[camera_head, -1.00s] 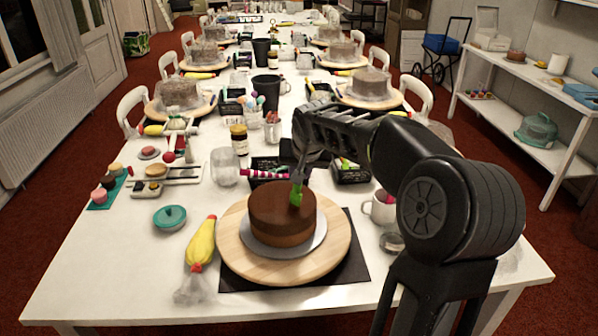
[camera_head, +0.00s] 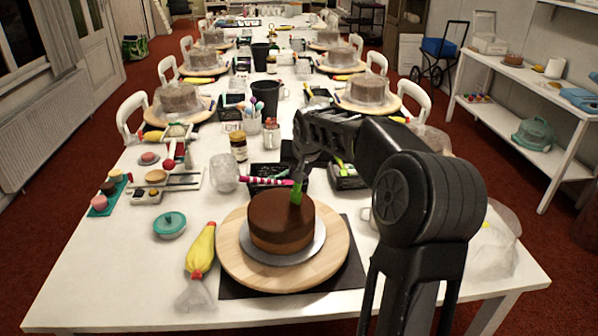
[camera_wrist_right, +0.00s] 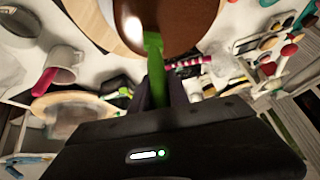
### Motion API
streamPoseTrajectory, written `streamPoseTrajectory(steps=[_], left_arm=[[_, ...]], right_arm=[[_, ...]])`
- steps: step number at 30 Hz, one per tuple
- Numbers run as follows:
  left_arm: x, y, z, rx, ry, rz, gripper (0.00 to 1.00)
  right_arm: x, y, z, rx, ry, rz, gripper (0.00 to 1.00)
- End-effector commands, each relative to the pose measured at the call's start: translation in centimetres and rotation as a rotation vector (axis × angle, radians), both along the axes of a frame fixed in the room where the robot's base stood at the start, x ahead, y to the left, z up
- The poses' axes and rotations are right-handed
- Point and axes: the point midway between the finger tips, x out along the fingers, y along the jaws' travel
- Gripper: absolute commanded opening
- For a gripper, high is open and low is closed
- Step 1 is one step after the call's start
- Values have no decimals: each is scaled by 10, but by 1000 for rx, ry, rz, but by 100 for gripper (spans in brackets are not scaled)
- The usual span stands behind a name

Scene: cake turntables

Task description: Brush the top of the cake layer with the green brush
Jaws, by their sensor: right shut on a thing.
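The brown cake layer (camera_head: 281,232) sits on a silver board (camera_head: 262,257) on a round wooden turntable (camera_head: 232,262). My right gripper (camera_head: 300,168) is above the back right part of the cake and is shut on the green brush (camera_head: 296,191). The brush points down, and its tip appears to touch the cake top. In the right wrist view the green brush (camera_wrist_right: 153,55) sticks out between the fingers (camera_wrist_right: 158,92) and overlaps the glossy cake top (camera_wrist_right: 185,22). The exact contact is hard to tell. My left gripper is not in view.
A yellow piping bag (camera_head: 201,248) lies left of the turntable, near a teal lidded dish (camera_head: 169,224). The table's front left is clear.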

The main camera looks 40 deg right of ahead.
Motion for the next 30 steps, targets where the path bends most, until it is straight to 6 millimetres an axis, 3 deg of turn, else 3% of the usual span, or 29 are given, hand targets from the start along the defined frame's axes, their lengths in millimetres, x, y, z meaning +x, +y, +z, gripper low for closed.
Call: streamPoseTrajectory(steps=[7,20,30], left_arm=[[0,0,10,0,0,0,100],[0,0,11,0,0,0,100],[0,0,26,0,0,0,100]], right_arm=[[10,-13,1,-1,0,-1,0],[12,-14,1,-1,0,-1,0],[26,-31,2,-1,0,-2,0]])
